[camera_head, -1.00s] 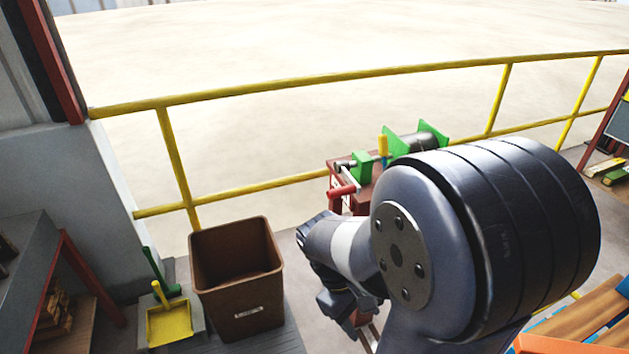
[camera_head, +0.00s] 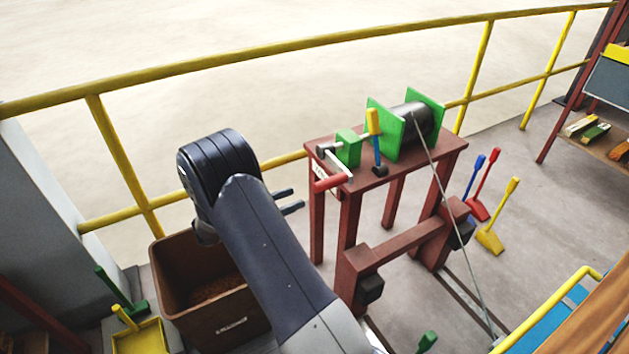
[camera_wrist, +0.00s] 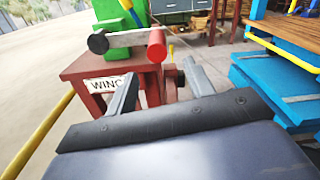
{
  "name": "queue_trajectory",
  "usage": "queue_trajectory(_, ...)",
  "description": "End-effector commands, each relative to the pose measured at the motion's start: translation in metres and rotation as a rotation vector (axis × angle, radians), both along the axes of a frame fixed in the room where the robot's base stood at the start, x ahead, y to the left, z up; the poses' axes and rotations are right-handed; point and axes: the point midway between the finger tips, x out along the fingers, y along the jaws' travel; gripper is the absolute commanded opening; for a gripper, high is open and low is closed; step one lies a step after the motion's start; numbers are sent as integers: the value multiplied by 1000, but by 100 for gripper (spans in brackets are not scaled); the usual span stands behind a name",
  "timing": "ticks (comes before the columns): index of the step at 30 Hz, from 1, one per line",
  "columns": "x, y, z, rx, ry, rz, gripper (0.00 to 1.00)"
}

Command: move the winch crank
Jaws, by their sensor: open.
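The winch crank (camera_head: 334,173) is a grey arm with a red handle at the left end of the green winch (camera_head: 385,140). The winch stands on a dark red table (camera_head: 440,152). In the wrist view the crank (camera_wrist: 127,40) lies nearly level, its red handle (camera_wrist: 157,45) at the right end and a dark hub at the left. My gripper (camera_head: 288,200) is open and empty, left of the crank and apart from it. In the wrist view my gripper's fingers (camera_wrist: 160,90) spread below and in front of the handle.
A yellow railing (camera_head: 240,59) runs behind the winch. A brown bin (camera_head: 215,300) stands below my arm. A lever with a yellow grip (camera_head: 373,121) rises beside the crank. Brushes (camera_head: 492,240) stand right.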

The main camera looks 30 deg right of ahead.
Motion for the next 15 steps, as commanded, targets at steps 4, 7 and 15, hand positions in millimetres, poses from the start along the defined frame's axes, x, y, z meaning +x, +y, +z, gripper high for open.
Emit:
queue_trajectory(4,3,-5,-1,-15,9,9,50)
queue_trajectory(7,2,-18,-1,-14,9,6,50)
queue_trajectory(15,-2,-70,-1,-12,7,4,50)
